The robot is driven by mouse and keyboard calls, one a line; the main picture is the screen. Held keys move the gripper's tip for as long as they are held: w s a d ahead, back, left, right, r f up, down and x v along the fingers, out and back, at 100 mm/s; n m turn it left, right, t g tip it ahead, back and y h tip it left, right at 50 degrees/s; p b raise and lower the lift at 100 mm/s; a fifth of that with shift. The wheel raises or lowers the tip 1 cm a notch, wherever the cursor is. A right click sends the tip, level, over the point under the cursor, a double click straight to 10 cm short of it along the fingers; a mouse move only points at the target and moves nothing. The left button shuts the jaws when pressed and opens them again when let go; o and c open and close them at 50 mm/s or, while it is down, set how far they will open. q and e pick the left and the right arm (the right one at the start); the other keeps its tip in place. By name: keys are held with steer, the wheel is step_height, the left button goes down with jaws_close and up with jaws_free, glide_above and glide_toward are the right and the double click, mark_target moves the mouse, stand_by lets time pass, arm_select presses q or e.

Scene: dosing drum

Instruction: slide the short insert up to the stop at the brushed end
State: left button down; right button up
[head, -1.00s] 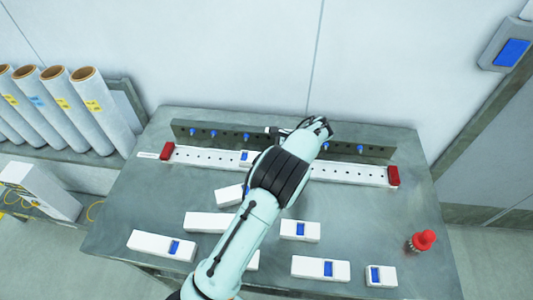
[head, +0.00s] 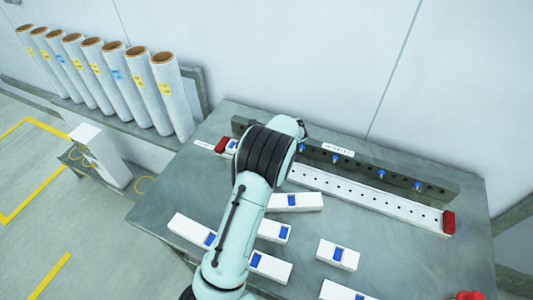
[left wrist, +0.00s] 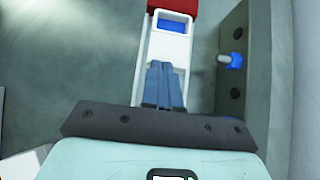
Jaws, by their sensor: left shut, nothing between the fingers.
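The white rail (head: 350,196) with a row of holes runs across the table, with a red stop at its left end (head: 221,145) and another at its right end (head: 449,222). A short white insert with a blue window (head: 232,146) sits in the rail by the left stop, partly hidden by my arm. In the left wrist view the insert (left wrist: 170,45) lies right up by the red stop (left wrist: 175,6), with no clear gap. My left gripper (left wrist: 165,88) is shut and empty, its fingertips at the insert's near end. My right gripper is out of view.
A dark back panel (head: 395,178) with blue pegs stands behind the rail, close beside my gripper in the wrist view. Several white blocks with blue windows, such as one (head: 338,254), lie on the table (head: 400,245) in front. A red knob (head: 468,296) is at lower right.

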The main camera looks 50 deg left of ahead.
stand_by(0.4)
arm_select(q)
steer(key=p+v, duration=0.1)
steer(key=v, duration=1.2)
steer(key=shift+r, duration=0.1)
